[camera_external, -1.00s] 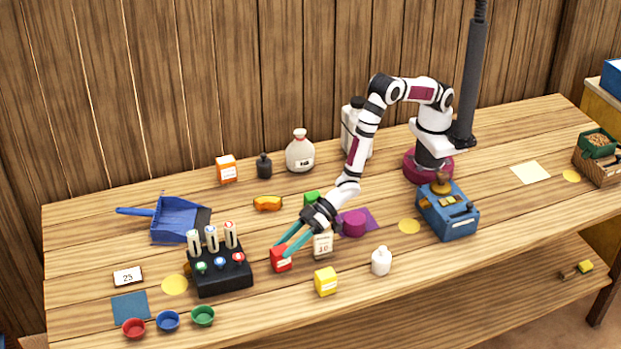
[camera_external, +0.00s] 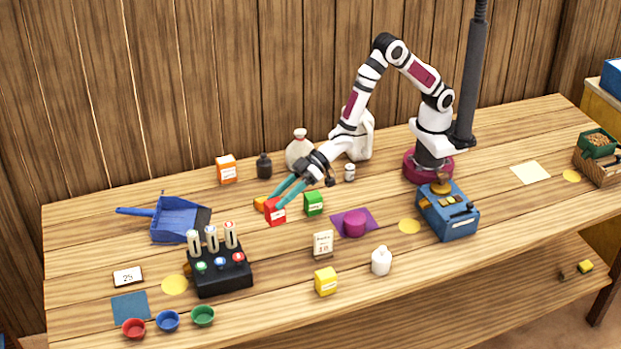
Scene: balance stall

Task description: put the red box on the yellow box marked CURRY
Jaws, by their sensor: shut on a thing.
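The red box (camera_external: 274,212) with a white label is held between the teal fingers of my gripper (camera_external: 281,196). It appears to be lifted above the table, left of the green box (camera_external: 313,203). The yellow box (camera_external: 326,281) with a white label stands upright near the table's front edge, below and to the right of my gripper in the picture. Its lettering is too small to read. Its yellow top is bare.
A black rack (camera_external: 219,269) with tubes stands to the left. An orange item (camera_external: 260,203) lies partly behind the red box.

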